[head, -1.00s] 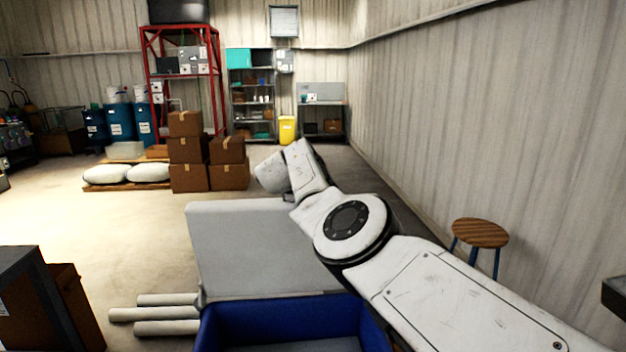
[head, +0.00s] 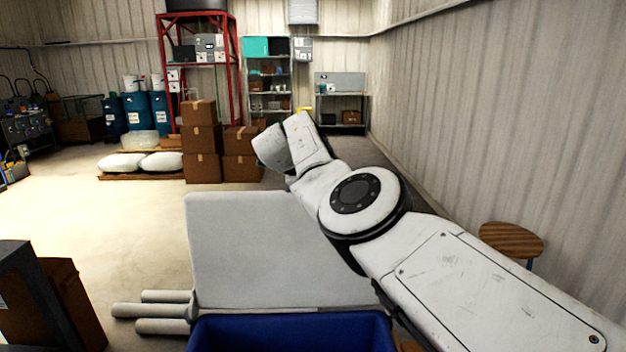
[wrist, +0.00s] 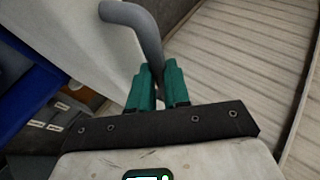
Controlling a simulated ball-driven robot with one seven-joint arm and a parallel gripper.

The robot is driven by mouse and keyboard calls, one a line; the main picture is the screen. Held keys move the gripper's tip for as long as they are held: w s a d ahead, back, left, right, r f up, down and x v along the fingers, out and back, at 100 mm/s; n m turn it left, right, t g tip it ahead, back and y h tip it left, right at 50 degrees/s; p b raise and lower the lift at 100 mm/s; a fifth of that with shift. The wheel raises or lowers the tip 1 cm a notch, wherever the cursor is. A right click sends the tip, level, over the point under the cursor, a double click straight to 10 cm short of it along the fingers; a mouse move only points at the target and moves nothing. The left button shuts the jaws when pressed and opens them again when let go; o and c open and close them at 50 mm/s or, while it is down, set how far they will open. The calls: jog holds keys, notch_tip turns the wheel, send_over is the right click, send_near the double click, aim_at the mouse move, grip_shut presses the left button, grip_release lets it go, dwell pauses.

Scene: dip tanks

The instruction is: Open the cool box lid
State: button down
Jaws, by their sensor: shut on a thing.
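The cool box (head: 290,333) is blue and stands at the bottom of the head view, with its inside partly visible. Its pale grey lid (head: 250,250) stands raised, roughly upright, along the box's far side. In the wrist view the lid (wrist: 75,45) fills the upper left, and the blue box (wrist: 25,95) shows at the left edge. My gripper (wrist: 158,80) has teal fingers shut on a bent grey handle (wrist: 148,32) beside the lid. In the head view the gripper is hidden behind the lid and my arm.
Brown cartons (head: 70,300) stand at lower left, and a wooden stool (head: 511,240) stands at right near the corrugated wall (head: 490,120). Stacked cartons (head: 203,140) are farther back. Open floor lies left of the lid.

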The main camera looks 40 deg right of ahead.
jog(key=shift+d+r, duration=0.3)
jog(key=shift+r, duration=0.3)
jog(key=c, duration=1.2)
grip_release()
jog(key=shift+o, duration=0.5)
jog(key=shift+a+f, duration=0.15)
jog(key=shift+f, duration=0.05)
